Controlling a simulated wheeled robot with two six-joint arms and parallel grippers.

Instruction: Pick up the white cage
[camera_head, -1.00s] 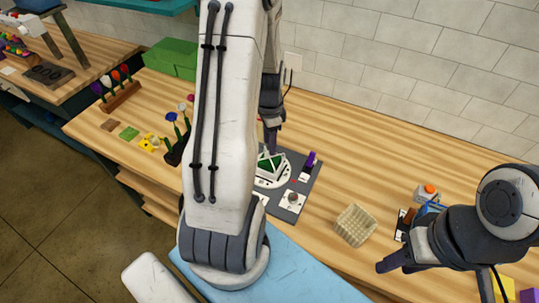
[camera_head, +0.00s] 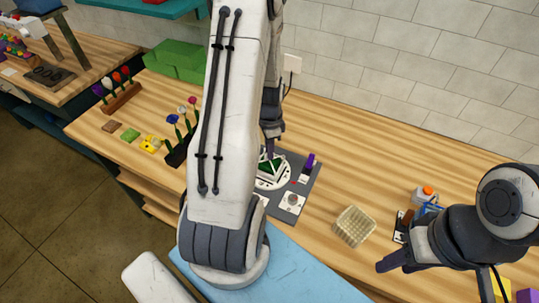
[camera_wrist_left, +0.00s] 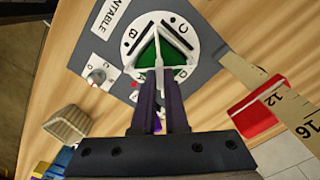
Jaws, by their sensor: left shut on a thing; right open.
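The white cage (camera_head: 270,165) is a small pyramid-like frame with green inside. It sits on the white round turntable (camera_head: 273,183) on a dark grey mat, and it also shows in the left wrist view (camera_wrist_left: 160,58). My left gripper (camera_head: 270,149) is above the cage, fingers pointing down. In the left wrist view its fingers (camera_wrist_left: 160,88) are closed together on the cage's white frame. I cannot tell whether the cage is clear of the turntable. My left arm hides part of the mat. My right gripper (camera_head: 388,263) is open and empty at the right, apart from the cage.
A beige woven basket (camera_head: 354,226) stands right of the mat. A purple item (camera_head: 309,163) and a knob (camera_head: 292,199) are on the mat. Flowers in dark holders (camera_head: 178,150) stand left of my arm. A red box (camera_wrist_left: 256,114) and a ruler lie in the left wrist view.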

